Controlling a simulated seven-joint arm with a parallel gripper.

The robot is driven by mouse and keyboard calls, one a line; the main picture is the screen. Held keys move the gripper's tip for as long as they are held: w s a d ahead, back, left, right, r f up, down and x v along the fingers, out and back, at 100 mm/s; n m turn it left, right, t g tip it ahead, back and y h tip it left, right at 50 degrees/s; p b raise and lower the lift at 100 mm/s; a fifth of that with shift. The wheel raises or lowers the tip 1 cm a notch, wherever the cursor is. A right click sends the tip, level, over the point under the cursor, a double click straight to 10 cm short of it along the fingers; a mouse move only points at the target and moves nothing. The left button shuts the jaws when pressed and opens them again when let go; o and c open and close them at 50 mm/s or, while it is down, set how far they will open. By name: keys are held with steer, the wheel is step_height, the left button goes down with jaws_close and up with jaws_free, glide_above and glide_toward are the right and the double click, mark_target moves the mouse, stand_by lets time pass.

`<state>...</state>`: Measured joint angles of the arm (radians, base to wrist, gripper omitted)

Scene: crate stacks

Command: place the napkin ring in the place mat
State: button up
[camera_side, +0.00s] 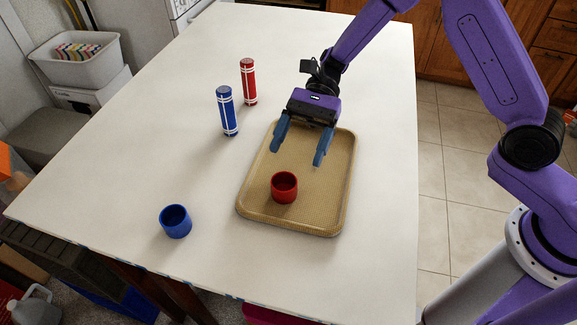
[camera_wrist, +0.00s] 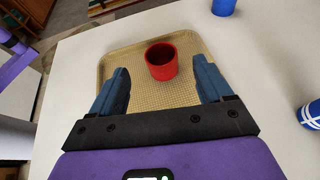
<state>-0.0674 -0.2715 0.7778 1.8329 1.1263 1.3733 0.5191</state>
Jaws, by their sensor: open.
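A tan, rimmed, tray-like mat (camera_side: 342,205) lies on the white table and also shows in the wrist view (camera_wrist: 150,98). A red, round, cup-like ring (camera_side: 284,196) stands upright on it; it also shows in the wrist view (camera_wrist: 163,72). A similar blue ring (camera_side: 177,231) stands on the bare table to the left of the mat. I cannot tell which of the two is the napkin ring. My gripper (camera_side: 298,155) is open and empty above the far part of the mat. Its fingers point down, apart from the red ring.
A blue cylinder with white bands (camera_side: 228,112) and a red one (camera_side: 249,83) stand upright on the table left of my gripper. The blue cylinder shows at the right edge of the wrist view (camera_wrist: 312,116). The table's front right is clear.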

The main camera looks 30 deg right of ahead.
steer(key=shift+v, duration=1.15)
steer(key=s+d+n+h, duration=0.1)
steer(key=s, duration=0.1)
steer(key=s+d+r+n+h, duration=0.1)
steer(key=s+n, duration=0.1)
steer(key=s+r+n+h, duration=0.1)
steer(key=s+n+h, duration=0.1)
steer(key=s, duration=0.1)
steer(key=shift+d, duration=0.4)
steer(key=s+d+r+n+t+h, duration=0.2)
steer(key=s+d+n+t+h, duration=0.4)
steer(key=s+d+n, duration=1)
steer(key=d+n+t, duration=0.2)
steer(key=shift+s+d+r+h, duration=0.25)
steer(key=shift+d+r+h, duration=0.05)
steer(key=shift+r, duration=0.1)
